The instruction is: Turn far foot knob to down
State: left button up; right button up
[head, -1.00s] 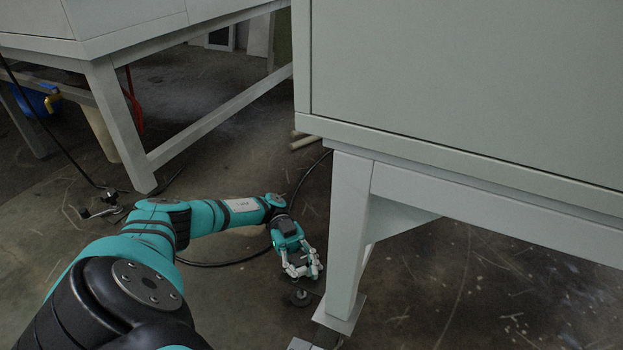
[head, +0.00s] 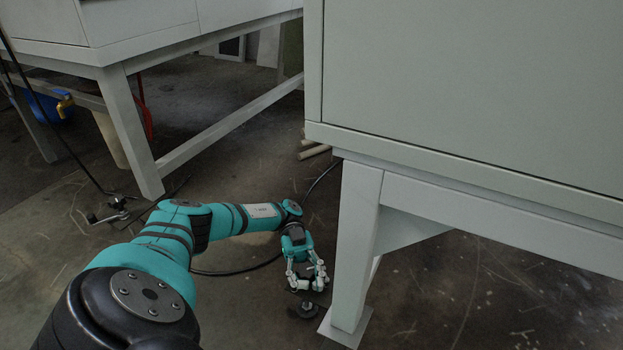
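A small dark round knob (head: 306,309) with a wider disc under it sits low by the floor, just left of the near leg of the large grey-green cabinet (head: 357,245). I take it to be the foot knob. My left gripper (head: 308,286) points down right above it, its two pale fingers spread apart with a gap between them. The fingertips partly overlap the knob's top in the picture; I cannot tell whether they touch it. My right gripper is not in view.
The cabinet leg's flat foot plate (head: 345,328) stands close to the right of the knob. A black cable (head: 235,271) lies on the floor behind my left arm. Another bench (head: 131,125) and a metal floor fitting (head: 110,213) are at the left.

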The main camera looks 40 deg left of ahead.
pick_arm(q)
jog(key=o, duration=0.7)
jog(key=shift+r, duration=0.1)
notch_tip(320, 180, up, 10)
jog(key=shift+o, duration=0.5)
